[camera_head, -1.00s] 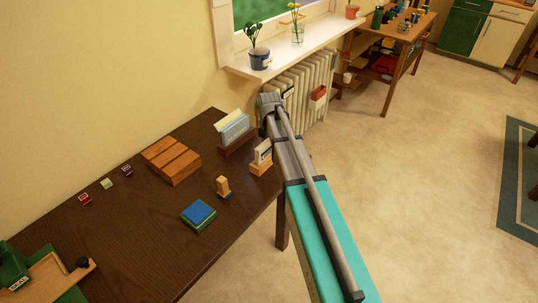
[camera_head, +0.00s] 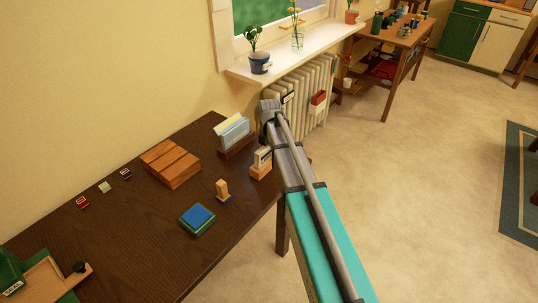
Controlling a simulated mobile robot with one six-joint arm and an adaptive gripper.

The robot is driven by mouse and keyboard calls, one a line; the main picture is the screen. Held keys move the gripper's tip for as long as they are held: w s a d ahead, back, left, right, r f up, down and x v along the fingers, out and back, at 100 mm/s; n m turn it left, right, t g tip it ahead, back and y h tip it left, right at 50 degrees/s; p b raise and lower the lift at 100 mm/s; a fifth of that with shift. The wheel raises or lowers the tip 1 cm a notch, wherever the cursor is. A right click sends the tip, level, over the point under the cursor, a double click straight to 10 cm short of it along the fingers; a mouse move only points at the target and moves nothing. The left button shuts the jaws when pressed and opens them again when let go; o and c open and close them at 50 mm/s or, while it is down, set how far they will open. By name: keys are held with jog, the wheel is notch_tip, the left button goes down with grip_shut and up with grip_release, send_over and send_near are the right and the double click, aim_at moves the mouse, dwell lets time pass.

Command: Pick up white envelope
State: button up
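Light blue and white envelope-like papers, with a yellowish one behind, stand upright in a dark wooden holder (camera_head: 238,149) at the back right of the dark desk. The front papers (camera_head: 233,134) may include the white envelope; I cannot tell for sure. My gripper (camera_head: 271,106) is at the far end of my arm, just right of and above the holder, in front of the radiator. Its fingers are too small and turned away to tell whether they are open or shut. No held thing shows at it.
A small wooden card holder (camera_head: 261,167) stands close beside my arm. A slatted wooden box (camera_head: 171,164), a wooden stamp (camera_head: 222,190) and a blue pad (camera_head: 197,218) are on the desk (camera_head: 130,230). The windowsill (camera_head: 300,45) with pots overhangs behind my gripper.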

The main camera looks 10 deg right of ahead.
grip_shut()
jog(key=shift+r, duration=0.2)
dwell(0.3)
notch_tip(320, 180, up, 10)
jog(key=p, duration=1)
jog(key=shift+f, duration=0.2)
jog(key=shift+d, duration=0.1)
dwell(0.9)
